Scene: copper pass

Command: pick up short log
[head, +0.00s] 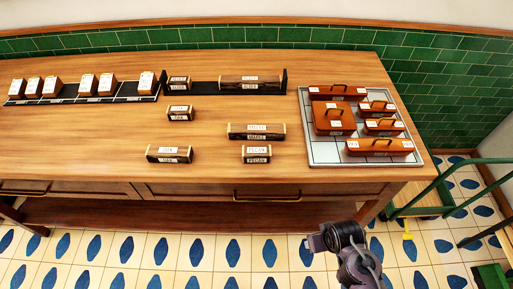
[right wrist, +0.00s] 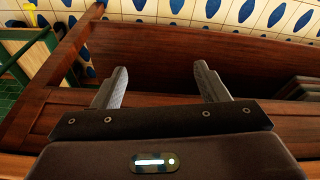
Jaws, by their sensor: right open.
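Several dark logs with pale labelled ends rest on the wooden counter (head: 110,135) in the head view. Shorter ones are a log at the rear (head: 179,83), a log below it (head: 180,113) and a log marked PECAN (head: 257,154). Longer ones are a log at the front left (head: 169,154), a log in the middle (head: 256,131) and a log at the rear (head: 249,82). My right gripper (right wrist: 161,76) is open and empty in the right wrist view, with no log between its fingers. In the head view my right arm is in front of the counter, apart from the logs. My left gripper is out of view.
Orange-brown handled boxes (head: 333,119) stand on a grey tiled tray (head: 313,157) at the counter's right. Small labelled blocks (head: 52,86) stand in a dark rack at the left. A green-railed cart (head: 447,186) stands right of the counter.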

